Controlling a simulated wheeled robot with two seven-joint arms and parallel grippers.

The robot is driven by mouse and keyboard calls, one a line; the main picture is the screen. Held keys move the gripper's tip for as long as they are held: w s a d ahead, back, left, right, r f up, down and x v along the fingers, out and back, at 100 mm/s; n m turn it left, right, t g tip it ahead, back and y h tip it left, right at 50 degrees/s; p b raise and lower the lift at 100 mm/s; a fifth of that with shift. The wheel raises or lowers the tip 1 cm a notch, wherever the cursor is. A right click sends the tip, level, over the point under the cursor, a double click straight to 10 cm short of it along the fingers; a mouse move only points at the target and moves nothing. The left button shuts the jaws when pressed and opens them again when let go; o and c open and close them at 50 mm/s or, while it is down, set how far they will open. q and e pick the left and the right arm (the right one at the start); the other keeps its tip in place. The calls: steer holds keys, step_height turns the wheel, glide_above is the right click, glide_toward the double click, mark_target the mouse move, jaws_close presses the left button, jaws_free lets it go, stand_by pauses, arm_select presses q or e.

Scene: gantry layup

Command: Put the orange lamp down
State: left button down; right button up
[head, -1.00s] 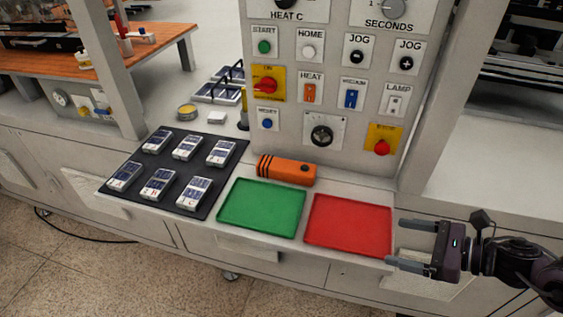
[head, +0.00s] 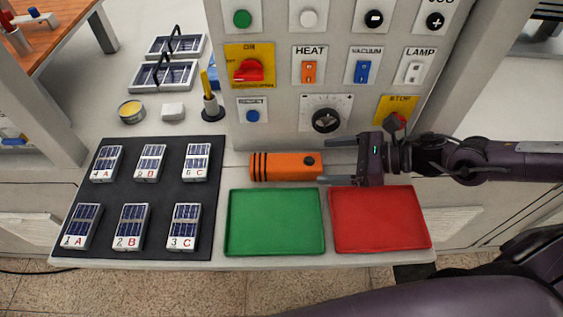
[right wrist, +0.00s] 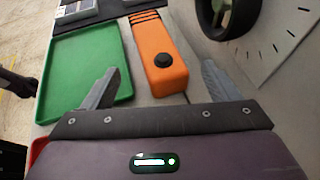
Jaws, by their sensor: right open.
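The orange lamp (head: 283,167), a block with black stripes at its left end and a dark round button near its right end, lies on the counter at the foot of the control panel, behind the green tray. My right gripper (head: 338,161) is open and empty, just right of the lamp, fingers pointing left toward its button end. In the right wrist view the lamp (right wrist: 158,58) lies ahead between the spread fingers (right wrist: 153,86), with no visible contact. My left gripper is not in view.
A green tray (head: 275,222) and a red tray (head: 380,220) lie in front. A black mat (head: 138,230) with several small labelled panels is at left. The panel with knobs and switches (head: 325,118) stands close behind the lamp.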

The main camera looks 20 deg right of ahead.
mark_target(311, 161)
steer(key=shift+w+a+f, duration=0.15)
steer(key=shift+a, duration=0.2)
steer(key=shift+w+a+f, duration=0.2)
steer(key=shift+w+a, duration=0.2)
steer(key=shift+a, duration=0.1)
steer(key=x, duration=0.2)
steer(key=shift+w+a, duration=0.15)
steer(key=shift+a, duration=0.1)
steer(key=shift+w+a+f, duration=0.1)
steer(key=shift+a+f, duration=0.05)
steer(key=shift+a, duration=0.05)
steer(key=shift+a+f, duration=0.1)
steer(key=shift+w+a, duration=0.1)
steer(key=shift+c, duration=0.9)
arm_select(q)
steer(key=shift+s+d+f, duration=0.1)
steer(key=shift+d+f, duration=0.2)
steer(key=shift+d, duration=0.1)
arm_select(e)
steer(key=c, duration=1.3)
steer(key=shift+o, duration=0.2)
